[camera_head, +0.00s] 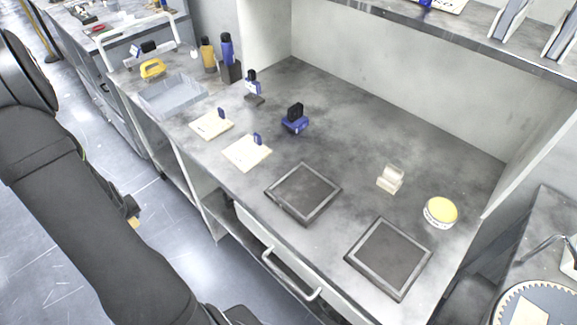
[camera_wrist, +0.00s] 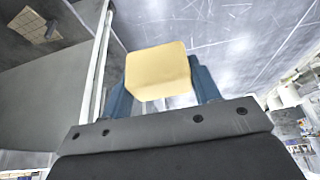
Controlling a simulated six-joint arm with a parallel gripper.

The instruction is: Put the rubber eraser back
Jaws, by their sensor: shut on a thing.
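The rubber eraser appears as a pale yellow block (camera_wrist: 158,70) in the wrist view. My gripper (camera_wrist: 160,84) is shut on it, with one blue finger at each side. Behind it are a grey surface and the pale floor. In the head view only a small tan bit of the block (camera_head: 134,223) shows beside my dark arm. It is off the left front of the bench, over the floor. Most of my gripper is hidden by the arm there.
The bench (camera_head: 345,135) bears two dark square platens (camera_head: 303,193) (camera_head: 388,258), a yellow-lidded tub (camera_head: 440,212), a clear holder (camera_head: 390,180), blue-handled pieces (camera_head: 295,120) and two beige plates (camera_head: 246,153) (camera_head: 211,125). A clear tray (camera_head: 172,97) and bottles (camera_head: 228,58) stand at left.

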